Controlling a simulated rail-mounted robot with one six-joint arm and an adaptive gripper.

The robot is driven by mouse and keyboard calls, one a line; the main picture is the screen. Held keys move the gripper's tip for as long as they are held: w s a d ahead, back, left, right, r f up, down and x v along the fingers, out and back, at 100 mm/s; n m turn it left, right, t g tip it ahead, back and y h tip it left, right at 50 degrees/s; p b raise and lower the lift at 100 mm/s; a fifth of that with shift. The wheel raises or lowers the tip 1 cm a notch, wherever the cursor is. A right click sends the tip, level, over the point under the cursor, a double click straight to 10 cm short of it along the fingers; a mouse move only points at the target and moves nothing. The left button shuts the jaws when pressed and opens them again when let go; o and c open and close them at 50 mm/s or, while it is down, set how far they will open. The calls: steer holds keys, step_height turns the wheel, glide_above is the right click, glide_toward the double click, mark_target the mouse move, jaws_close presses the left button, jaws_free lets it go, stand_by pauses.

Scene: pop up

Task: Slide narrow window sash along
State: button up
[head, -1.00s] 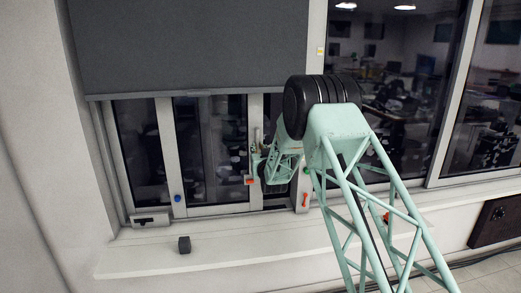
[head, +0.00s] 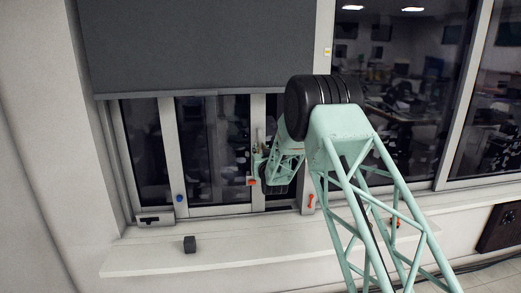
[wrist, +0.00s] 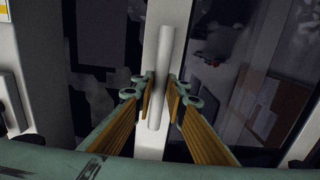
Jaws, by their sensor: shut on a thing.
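The narrow window sash (head: 214,210) is a pale-framed glass panel below the dark blind, with a blue knob (head: 180,198) low on its left stile. A pale vertical bar handle (wrist: 166,45) stands on its right stile, which also shows in the wrist view (wrist: 149,145). My gripper (wrist: 161,90) has its fingers on both sides of the bar, shut on its lower part. In the head view my gripper (head: 258,160) is at the sash's right stile, partly hidden by my arm.
The grey blind (head: 200,45) hangs over the upper window. A red handle (head: 311,201) is on the fixed frame to the right. A pale box with a dark slot (head: 155,219) is at the lower left.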

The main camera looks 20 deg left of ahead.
steer(key=shift+s+a+r, duration=0.1)
steer(key=shift+a+r, duration=0.15)
steer(key=s+a+b, duration=0.3)
steer(key=s+a, duration=0.2)
steer(key=a, duration=0.6)
steer(key=shift+a, duration=0.25)
steer(key=o, duration=0.9)
steer(key=shift+s, duration=0.15)
steer(key=shift+f, duration=0.15)
stand_by(0.6)
steer(key=shift+d, duration=0.1)
steer(key=shift+s, duration=0.1)
steer(key=shift+v, duration=5.9)
